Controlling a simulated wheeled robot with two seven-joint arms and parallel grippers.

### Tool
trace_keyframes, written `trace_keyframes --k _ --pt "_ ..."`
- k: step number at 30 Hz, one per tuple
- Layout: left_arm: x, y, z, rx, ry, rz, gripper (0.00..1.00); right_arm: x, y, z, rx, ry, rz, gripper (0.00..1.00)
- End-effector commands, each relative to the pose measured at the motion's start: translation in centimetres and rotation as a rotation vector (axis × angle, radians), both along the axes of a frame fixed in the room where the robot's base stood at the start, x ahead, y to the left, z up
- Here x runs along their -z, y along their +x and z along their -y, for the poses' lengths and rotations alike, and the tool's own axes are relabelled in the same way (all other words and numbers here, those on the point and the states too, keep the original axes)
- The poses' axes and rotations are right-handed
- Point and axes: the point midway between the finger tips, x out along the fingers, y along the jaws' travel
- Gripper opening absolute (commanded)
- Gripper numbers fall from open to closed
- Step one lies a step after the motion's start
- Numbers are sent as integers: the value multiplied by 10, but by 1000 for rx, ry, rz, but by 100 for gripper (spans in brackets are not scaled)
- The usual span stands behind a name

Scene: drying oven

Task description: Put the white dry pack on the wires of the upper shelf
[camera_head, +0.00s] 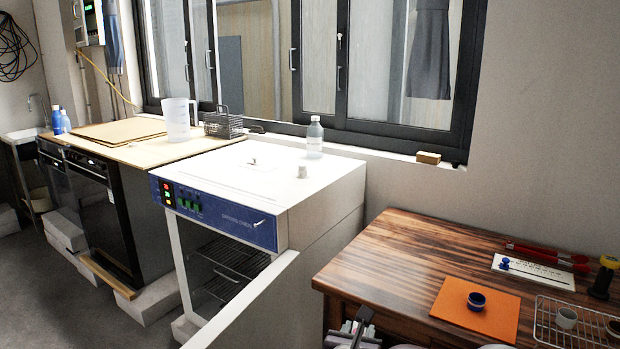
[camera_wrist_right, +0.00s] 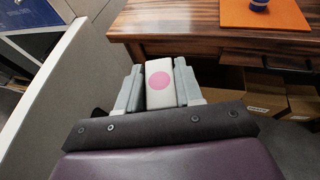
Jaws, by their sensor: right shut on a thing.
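The white dry pack (camera_wrist_right: 158,98), with a pink round spot, is held between the fingers of my right gripper (camera_wrist_right: 159,88) in the right wrist view. In the head view my right gripper (camera_head: 355,328) is at the bottom edge, between the open oven door and the wooden table; I cannot make out the pack there. The white drying oven (camera_head: 325,205) has a blue front panel (camera_head: 225,217). Its door (camera_head: 250,305) stands open towards me. Inside, the wire upper shelf (camera_head: 232,256) shows partly, with more wires below it; the door hides their right part. My left gripper is not in view.
The oven door's edge (camera_wrist_right: 50,75) is left of the gripper in the wrist view. The wooden table (camera_head: 400,265) is to the right, with an orange mat (camera_head: 450,298) and a wire rack (camera_head: 545,335). Cardboard boxes (camera_wrist_right: 262,95) are under the table.

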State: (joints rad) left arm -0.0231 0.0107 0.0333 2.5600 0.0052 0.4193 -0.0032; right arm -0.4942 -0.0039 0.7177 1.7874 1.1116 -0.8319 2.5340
Motion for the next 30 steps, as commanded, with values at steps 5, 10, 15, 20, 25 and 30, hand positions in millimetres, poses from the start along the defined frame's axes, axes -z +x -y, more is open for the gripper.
trace_keyframes --k 5,10,15,20,25,30 --pt "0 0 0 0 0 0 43 46 -4 23 -51 -3 -6 0" --pt "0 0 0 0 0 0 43 85 -15 51 -70 -2 -5 0" --pt "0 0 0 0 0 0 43 108 -24 82 -22 0 -2 0" --pt "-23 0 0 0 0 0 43 92 -25 96 42 7 5 0" --pt "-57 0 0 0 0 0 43 73 -31 95 129 18 11 0" --pt "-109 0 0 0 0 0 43 43 -44 94 251 26 13 0"
